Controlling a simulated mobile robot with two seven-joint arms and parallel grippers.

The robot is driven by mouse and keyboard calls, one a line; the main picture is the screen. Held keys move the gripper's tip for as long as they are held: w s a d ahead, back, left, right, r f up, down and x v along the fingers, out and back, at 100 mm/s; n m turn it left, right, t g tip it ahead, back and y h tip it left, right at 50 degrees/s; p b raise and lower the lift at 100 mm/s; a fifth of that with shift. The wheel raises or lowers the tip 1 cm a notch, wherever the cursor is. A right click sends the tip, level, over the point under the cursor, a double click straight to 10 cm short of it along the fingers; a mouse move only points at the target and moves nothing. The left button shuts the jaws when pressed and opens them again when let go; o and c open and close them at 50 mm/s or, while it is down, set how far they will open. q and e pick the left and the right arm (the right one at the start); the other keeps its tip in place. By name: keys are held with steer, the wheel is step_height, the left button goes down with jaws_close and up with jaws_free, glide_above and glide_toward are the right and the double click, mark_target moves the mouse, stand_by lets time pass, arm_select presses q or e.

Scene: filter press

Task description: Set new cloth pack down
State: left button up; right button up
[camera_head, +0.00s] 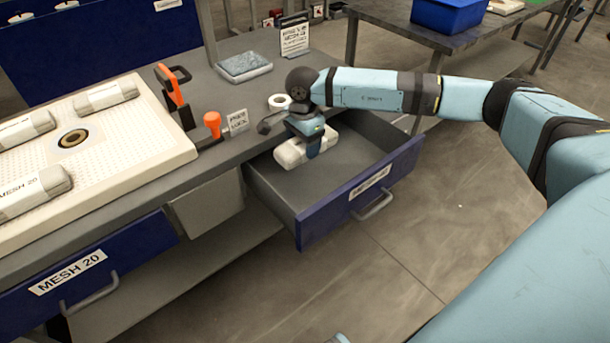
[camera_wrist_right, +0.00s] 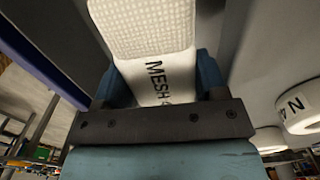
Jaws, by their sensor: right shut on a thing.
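A white rolled cloth pack (camera_head: 292,152) is in my right gripper (camera_head: 312,147), over the back left part of the open blue drawer (camera_head: 345,192). In the right wrist view the cloth pack (camera_wrist_right: 150,45) lies between the fingers, with "MESH" and a partly hidden number on its band. My right gripper is shut on the pack. I cannot tell whether the pack touches the drawer floor. My left gripper is not in view.
A white perforated plate (camera_head: 100,150) with several cloth packs lies on the bench at left. Orange-handled tools (camera_head: 212,124) and a white roll (camera_head: 279,102) stand near the drawer. A closed "MESH 20" drawer (camera_head: 85,275) is at lower left. The open drawer's right part is clear.

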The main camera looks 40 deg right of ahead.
steer(key=b, duration=0.1)
glide_above(303, 184)
step_height(303, 184, down, 7)
steer(key=shift+d+r, duration=0.1)
steer(key=shift+d, duration=0.05)
steer(key=shift+f, duration=0.25)
step_height(303, 184, down, 4)
steer(key=shift+f+b, duration=0.1)
steer(key=shift+b, duration=0.4)
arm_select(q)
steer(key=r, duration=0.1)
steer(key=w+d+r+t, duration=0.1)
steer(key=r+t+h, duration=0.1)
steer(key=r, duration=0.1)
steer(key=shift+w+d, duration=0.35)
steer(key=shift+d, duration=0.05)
arm_select(e)
steer(key=shift+f, duration=0.1)
steer(key=shift+f, duration=0.1)
steer(key=o, duration=0.7)
steer(key=shift+c, duration=0.2)
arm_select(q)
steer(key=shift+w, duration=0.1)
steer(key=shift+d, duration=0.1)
